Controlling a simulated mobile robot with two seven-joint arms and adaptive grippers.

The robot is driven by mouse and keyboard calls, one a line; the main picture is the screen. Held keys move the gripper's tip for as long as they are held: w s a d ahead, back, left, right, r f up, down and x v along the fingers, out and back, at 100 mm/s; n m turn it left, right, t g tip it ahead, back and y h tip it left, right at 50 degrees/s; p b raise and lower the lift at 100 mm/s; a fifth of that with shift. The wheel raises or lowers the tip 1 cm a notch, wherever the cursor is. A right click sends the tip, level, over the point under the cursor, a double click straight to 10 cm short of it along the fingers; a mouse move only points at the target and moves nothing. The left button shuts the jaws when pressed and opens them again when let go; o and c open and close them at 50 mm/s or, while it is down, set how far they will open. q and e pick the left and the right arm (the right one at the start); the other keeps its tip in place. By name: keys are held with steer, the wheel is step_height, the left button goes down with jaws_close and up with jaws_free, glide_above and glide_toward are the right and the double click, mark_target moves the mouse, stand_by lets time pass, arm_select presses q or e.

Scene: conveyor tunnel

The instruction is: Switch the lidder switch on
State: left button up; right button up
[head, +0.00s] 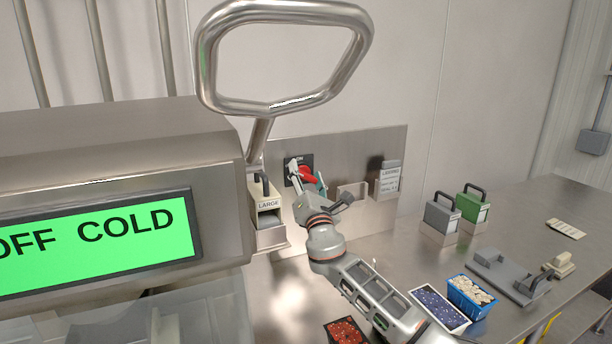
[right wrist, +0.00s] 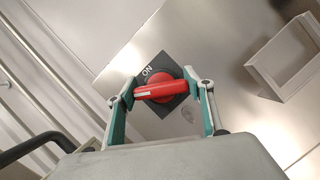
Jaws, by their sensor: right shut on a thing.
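The lidder switch is a red rotary handle (head: 307,174) on a dark square plate marked ON, mounted on the steel back panel. In the right wrist view the red handle (right wrist: 160,91) lies nearly level across the picture, with the ON label at the plate's upper left. My right gripper (head: 307,184) reaches up to the switch from below. In the right wrist view its two fingers (right wrist: 165,100) stand on either side of the handle, shut on it. The fingers partly cover the switch in the head view. My left gripper is out of view.
A machine with a green screen (head: 95,240) reading "OFF COLD" fills the left, with a metal loop handle (head: 285,103) above. A LARGE block holder (head: 269,222) is left of the switch. An empty bracket (head: 352,196) is on its right. Trays and handled blocks occupy the counter.

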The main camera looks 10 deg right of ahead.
stand_by(0.3)
steer(key=o, duration=1.1)
steer(key=shift+s, duration=0.1)
steer(key=v, duration=1.2)
steer(key=shift+r, duration=0.1)
